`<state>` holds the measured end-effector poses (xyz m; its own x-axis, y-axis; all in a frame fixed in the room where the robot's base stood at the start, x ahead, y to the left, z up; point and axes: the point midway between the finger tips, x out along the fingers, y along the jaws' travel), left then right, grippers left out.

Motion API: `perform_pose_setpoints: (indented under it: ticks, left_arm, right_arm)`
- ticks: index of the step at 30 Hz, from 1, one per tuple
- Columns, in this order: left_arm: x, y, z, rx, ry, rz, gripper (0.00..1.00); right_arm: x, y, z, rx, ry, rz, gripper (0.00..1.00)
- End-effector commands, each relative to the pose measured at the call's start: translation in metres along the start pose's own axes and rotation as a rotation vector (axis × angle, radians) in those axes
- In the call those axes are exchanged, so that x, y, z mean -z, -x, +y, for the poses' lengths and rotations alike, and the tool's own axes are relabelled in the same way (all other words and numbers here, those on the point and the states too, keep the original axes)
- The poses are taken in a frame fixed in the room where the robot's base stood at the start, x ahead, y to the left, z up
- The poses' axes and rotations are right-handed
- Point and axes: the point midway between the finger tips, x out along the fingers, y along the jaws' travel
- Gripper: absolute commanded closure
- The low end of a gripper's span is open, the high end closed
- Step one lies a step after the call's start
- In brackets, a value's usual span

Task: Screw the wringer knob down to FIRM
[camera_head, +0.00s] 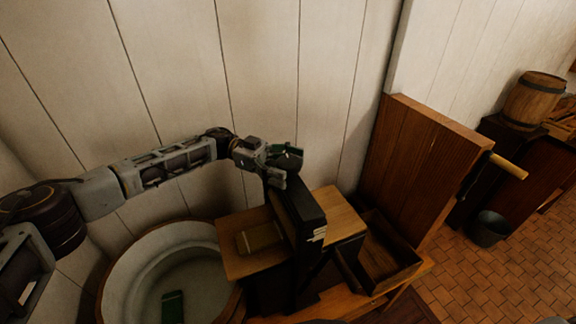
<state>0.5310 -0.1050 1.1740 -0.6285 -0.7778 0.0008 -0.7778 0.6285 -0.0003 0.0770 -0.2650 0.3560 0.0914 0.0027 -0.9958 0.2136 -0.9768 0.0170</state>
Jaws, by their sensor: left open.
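The wringer (303,212) is a dark upright frame with a wooden board on each side, standing right of a round tub. Pale marks show on the front edge of its post; I cannot read them. My left gripper (280,164) is open at the top of the wringer, its arm reaching in from the left. A dark green rounded piece (291,153), which looks like the knob, shows at its fingers. The fingers partly hide it, and I cannot tell whether they touch it. My right gripper is not in view.
The pale-lined tub (118,274) holds a green block (173,307). A brown block (259,238) lies on the left board. An open wooden box (405,268) and a tall wooden panel (425,160) stand right. A bucket (489,228) and barrel (535,98) are farther right.

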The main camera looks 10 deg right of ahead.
Motion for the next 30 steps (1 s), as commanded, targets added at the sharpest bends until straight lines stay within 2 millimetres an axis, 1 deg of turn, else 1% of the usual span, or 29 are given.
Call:
perform_pose_setpoints:
  ticks: [5,8,21,27,30]
  left_arm:
    - [0.0,0.004,0.0,0.001,0.0,0.0,0.22]
    - [0.0,0.01,-0.001,0.001,0.0,0.0,0.22]
    - [-0.001,0.057,-0.001,0.002,0.0,0.001,0.22]
    - [0.0,0.07,-0.001,0.0,0.0,0.0,0.22]
    - [0.0,0.074,-0.001,0.0,0.0,0.0,0.22]
  right_arm:
    - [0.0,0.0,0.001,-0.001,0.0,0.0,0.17]
    - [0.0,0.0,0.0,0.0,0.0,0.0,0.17]
    - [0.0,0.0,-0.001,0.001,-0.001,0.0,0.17]
    - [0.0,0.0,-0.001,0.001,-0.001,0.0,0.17]
    - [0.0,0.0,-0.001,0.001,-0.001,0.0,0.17]
